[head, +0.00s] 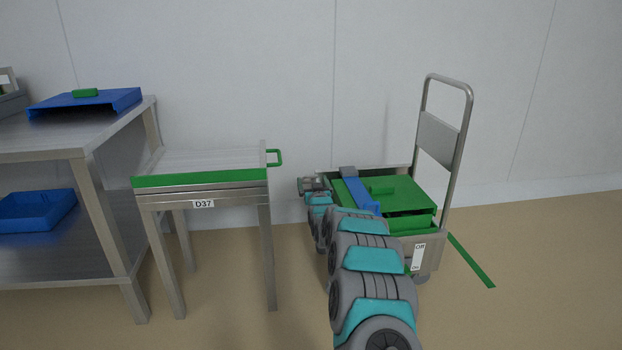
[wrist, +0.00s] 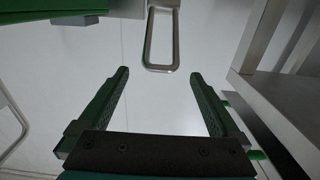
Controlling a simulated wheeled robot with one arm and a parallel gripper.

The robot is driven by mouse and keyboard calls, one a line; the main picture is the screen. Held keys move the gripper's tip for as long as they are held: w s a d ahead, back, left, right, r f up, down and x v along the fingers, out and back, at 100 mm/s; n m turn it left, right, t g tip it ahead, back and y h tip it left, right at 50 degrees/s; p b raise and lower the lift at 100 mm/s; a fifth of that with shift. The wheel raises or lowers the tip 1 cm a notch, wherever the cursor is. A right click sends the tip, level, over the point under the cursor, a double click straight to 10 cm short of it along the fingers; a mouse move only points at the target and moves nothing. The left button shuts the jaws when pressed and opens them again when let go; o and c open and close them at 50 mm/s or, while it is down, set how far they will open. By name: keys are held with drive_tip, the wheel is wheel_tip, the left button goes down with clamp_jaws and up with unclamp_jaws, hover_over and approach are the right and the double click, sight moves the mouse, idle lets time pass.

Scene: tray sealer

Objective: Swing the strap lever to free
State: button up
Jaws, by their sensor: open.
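A hand cart (head: 395,168) carries a green lidded box (head: 405,195). A blue strap (head: 360,194) with a grey piece (head: 347,171) at its far end lies across the box. I cannot tell which part is the strap lever, and my arm hides part of the cart's near left side. My gripper (head: 308,185) is at the cart's left side, apart from the strap as far as I can see. In the wrist view my gripper (wrist: 158,76) is open, with nothing between its fingers. A green surface (wrist: 50,6) with a grey block (wrist: 75,20) shows at upper left there.
The cart's metal handle loop (head: 468,100) stands at its right; a metal loop (wrist: 162,66) also shows in the wrist view. A steel table labelled D37 (head: 205,160) stands left of the cart. A workbench (head: 60,142) with blue trays is further left.

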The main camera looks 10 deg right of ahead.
sight(311, 177)
drive_tip(key=shift+w+f, duration=0.1)
drive_tip(key=shift+w, duration=2)
clamp_jaws()
